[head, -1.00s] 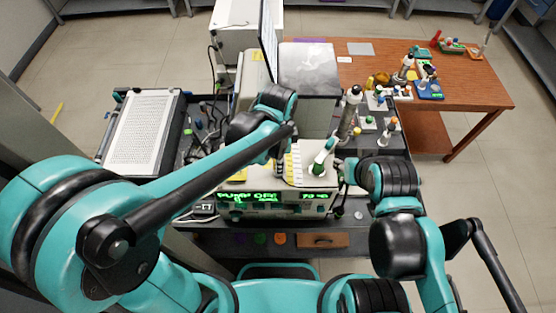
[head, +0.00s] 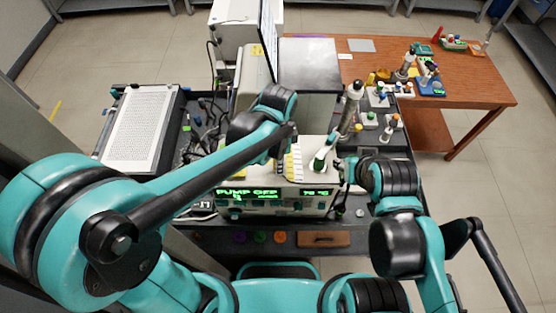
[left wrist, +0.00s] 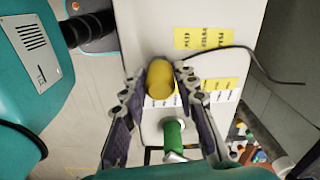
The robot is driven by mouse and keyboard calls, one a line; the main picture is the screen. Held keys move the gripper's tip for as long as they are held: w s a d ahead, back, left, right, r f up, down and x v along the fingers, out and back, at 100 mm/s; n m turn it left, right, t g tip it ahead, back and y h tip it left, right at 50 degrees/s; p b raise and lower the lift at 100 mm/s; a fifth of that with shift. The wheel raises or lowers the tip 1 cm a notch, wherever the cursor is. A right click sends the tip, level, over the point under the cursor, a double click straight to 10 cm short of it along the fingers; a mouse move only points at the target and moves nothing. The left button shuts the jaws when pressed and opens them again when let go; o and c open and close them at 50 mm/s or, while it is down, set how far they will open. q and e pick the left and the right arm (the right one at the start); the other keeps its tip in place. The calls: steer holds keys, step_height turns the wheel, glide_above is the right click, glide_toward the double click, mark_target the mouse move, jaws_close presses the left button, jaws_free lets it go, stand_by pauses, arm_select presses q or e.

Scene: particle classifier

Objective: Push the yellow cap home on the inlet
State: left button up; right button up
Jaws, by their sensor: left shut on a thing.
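The yellow cap (left wrist: 160,78) is in the left wrist view, against the pale face of the instrument. My left gripper (left wrist: 160,88) has its fingers on either side of the cap and is shut on it. The inlet is hidden behind the cap, so I cannot tell how far the cap sits on it. In the head view the left gripper (head: 278,158) is mostly hidden by its arm, over the instrument (head: 262,205) with the lit "PUMP OFF" display. My right gripper (head: 346,170) is small and dark beside the instrument's right side; its fingers are unclear.
A green part (left wrist: 173,136) stands just below the cap in the left wrist view. A dark cable (left wrist: 265,72) runs nearby. A tray with a white perforated plate (head: 143,128) stands to the left. A brown table (head: 465,80) with several small items is at the back right.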

arm_select(q)
steer(key=shift+f, duration=0.15)
steer(key=o, duration=1.1)
step_height(320, 180, up, 12)
steer(key=shift+r, duration=0.1)
